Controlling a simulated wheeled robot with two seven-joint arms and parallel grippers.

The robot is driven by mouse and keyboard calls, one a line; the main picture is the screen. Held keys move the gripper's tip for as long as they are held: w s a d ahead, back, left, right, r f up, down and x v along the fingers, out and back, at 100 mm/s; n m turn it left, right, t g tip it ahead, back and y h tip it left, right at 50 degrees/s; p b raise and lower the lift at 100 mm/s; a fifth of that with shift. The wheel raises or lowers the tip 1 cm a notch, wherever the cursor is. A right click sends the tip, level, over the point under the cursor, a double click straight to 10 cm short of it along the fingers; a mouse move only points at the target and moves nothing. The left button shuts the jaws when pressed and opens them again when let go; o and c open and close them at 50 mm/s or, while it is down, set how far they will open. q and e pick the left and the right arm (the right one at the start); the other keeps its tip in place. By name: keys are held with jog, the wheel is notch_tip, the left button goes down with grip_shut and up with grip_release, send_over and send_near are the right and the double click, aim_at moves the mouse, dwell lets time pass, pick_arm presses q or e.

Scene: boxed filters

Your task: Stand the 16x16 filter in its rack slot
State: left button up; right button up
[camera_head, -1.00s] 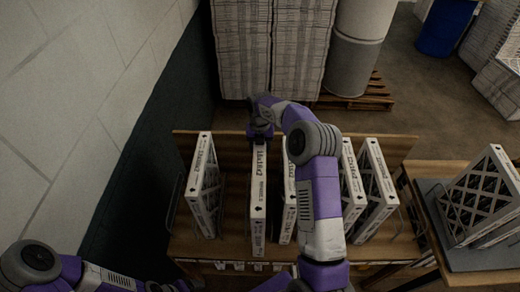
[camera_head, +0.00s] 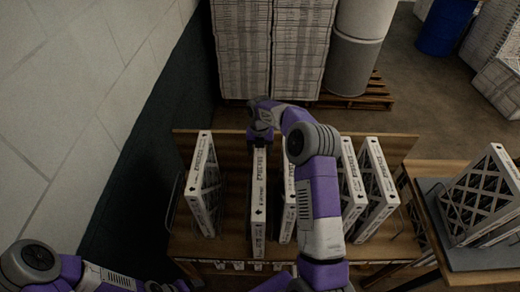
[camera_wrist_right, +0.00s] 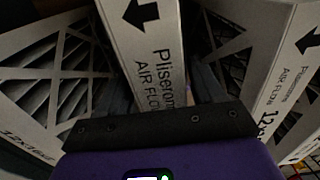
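The 16x16 filter (camera_head: 259,205) is a thin white-framed panel standing upright in the wooden rack (camera_head: 232,165), second from the left. My right gripper (camera_head: 262,140) is at its far upper end in the head view. In the right wrist view the filter's printed edge (camera_wrist_right: 150,55) lies between the two fingers (camera_wrist_right: 160,92), which appear closed against its sides. The filter's lower edge and its slot are hidden. My left arm shows at the lower left, but its gripper is out of the picture.
A filter (camera_head: 204,185) stands to the left with a gap between. Another (camera_head: 288,205) is close on the right, partly behind my arm, with more (camera_head: 353,185) beyond. A side table (camera_head: 430,190) with filters (camera_head: 482,195) stands at the right. A wall is at the left.

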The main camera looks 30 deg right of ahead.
jog(key=shift+o, duration=0.6)
notch_tip(320, 180, up, 13)
jog(key=shift+r, duration=0.15)
dwell(0.4)
